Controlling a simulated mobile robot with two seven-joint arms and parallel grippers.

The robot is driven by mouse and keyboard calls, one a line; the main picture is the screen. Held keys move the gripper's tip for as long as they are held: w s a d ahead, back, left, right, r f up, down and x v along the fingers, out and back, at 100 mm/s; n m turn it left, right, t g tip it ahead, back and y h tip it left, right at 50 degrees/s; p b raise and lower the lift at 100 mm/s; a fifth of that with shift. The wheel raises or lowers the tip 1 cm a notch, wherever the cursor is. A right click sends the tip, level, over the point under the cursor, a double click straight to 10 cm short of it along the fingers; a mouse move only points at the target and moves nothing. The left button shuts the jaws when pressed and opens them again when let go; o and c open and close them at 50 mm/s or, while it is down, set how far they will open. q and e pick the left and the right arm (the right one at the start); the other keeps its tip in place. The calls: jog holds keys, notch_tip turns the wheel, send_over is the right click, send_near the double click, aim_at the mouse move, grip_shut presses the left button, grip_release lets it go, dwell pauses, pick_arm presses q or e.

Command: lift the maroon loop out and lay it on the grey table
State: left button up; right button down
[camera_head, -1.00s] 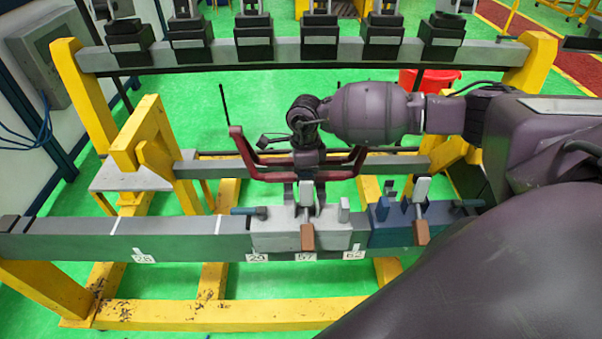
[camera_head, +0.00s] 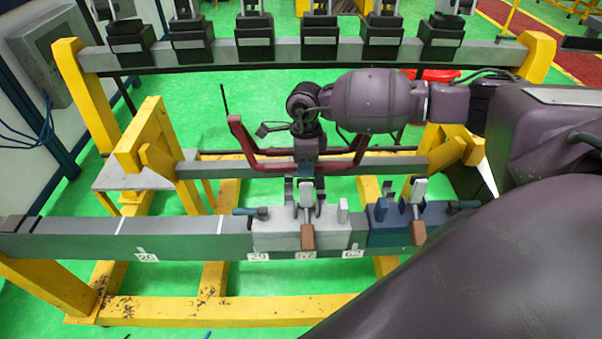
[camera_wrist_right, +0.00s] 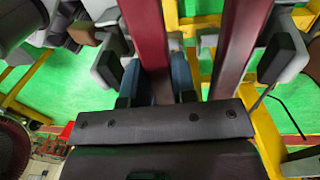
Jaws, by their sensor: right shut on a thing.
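The maroon loop (camera_head: 262,168) shows in the head view as a wide, shallow U with raised ends, above and behind the front beam. My right gripper (camera_head: 305,188) is shut on the loop at its middle, pointing down. The gripper hides the loop's middle, and I cannot tell whether the loop touches anything below. The small grey table (camera_head: 125,180) stands at the left, its top bare. My left gripper is not in view.
The front beam (camera_head: 185,243) carries a light grey clamp block (camera_head: 280,236) and a blue block (camera_head: 385,236), both with brown-ended levers. A yellow post (camera_head: 142,135) stands beside the grey table. Several black units line the rear beam (camera_head: 215,50).

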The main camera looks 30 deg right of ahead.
jog(key=shift+r+p, duration=0.75)
jog(key=shift+r, duration=4.55)
